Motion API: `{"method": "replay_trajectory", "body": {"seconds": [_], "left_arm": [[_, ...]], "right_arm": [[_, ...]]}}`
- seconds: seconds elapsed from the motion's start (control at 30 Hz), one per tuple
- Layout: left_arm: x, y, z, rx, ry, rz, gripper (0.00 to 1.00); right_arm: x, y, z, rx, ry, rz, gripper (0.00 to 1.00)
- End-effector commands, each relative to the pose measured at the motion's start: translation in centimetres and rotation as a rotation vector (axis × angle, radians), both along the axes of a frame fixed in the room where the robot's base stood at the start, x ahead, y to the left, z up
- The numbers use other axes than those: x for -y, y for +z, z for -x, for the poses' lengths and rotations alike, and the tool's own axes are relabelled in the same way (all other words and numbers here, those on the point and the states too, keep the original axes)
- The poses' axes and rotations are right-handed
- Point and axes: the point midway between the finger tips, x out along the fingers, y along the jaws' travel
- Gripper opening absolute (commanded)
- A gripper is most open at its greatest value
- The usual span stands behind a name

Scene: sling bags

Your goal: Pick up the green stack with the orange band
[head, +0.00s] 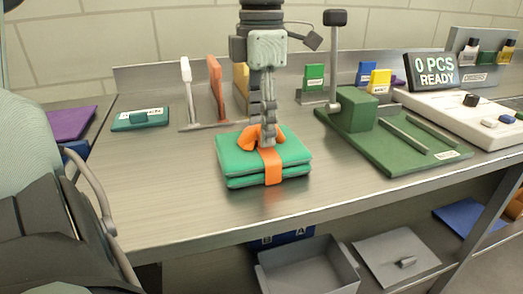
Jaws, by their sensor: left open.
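The green stack (232,155) lies flat near the front middle of the metal table, in two folded layers. An orange band (273,170) runs over its top and down its front face, with a raised orange fold or knot on top. My left gripper (267,139) comes down from above and is directly over the stack, its fingers at the raised orange part. The fingers are open. They hide part of the band, and I cannot tell whether they touch it. My right gripper is not in view.
A green press-like fixture with a lever (355,110) stands right of the stack. An upright rack with an orange piece (215,88) stands behind left. A teal labelled pouch (140,119) lies farther left. The table front (190,215) is clear; a grey bin (308,270) sits below.

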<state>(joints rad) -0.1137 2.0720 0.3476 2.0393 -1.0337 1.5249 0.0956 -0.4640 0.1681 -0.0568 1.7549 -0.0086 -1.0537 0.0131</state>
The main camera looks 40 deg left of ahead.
Motion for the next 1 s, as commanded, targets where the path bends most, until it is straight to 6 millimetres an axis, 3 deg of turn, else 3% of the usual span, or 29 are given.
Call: {"method": "replay_trajectory", "body": {"seconds": [0.2,0.6,1.0], "left_arm": [[0.0,-0.06,-0.01,0.0,0.001,0.0,0.5],[0.0,-0.03,-0.01,0.0,0.0,0.0,0.0],[-0.01,0.06,-0.05,0.002,0.001,0.0,0.0]], "right_arm": [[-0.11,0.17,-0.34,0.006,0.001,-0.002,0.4],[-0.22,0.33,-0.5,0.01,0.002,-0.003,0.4],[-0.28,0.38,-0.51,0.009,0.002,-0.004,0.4]]}}
